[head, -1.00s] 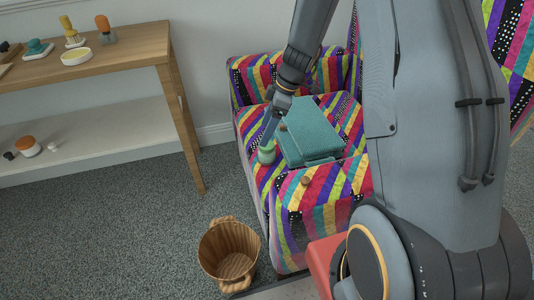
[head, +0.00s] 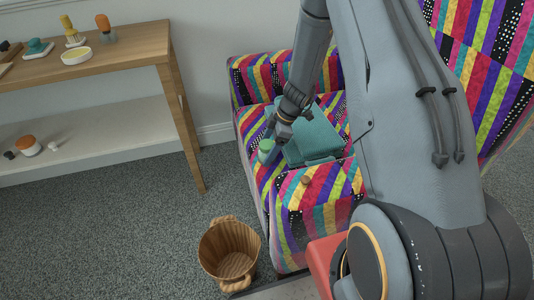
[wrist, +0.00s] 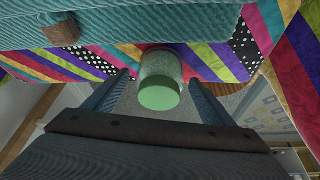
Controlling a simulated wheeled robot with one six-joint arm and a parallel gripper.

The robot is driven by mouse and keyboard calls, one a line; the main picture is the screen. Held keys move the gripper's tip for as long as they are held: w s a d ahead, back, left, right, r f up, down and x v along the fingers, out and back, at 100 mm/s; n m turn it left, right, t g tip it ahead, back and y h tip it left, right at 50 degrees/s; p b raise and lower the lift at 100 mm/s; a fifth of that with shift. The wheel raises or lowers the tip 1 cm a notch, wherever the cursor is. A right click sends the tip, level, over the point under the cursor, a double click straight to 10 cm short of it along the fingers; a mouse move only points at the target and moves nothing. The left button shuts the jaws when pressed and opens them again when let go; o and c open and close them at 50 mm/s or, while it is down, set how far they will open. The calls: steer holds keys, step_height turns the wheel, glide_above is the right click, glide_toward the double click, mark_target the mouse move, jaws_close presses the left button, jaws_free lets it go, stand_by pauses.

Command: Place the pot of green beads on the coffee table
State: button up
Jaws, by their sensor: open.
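The pot of green beads (head: 265,149) stands on the striped sofa seat, at its left edge in the head view. It looks like a small clear jar with a pale green end, and it shows in the wrist view (wrist: 160,82). My gripper (head: 270,132) reaches down over the pot. In the wrist view my gripper (wrist: 158,78) is open, with one finger on each side of the pot and a gap at both sides. I cannot identify a coffee table with certainty; a wooden table (head: 120,57) with a lower shelf stands at the left.
A teal box or case (head: 315,143) lies on the sofa seat close beside the pot. The patchwork sofa (head: 300,225) has an arm in front.

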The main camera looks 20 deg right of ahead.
steer(key=shift+a+f, duration=0.1)
steer(key=shift+f, duration=0.2)
steer(key=shift+c, duration=0.4)
steer(key=c, duration=1.2)
steer(key=shift+r, duration=0.15)
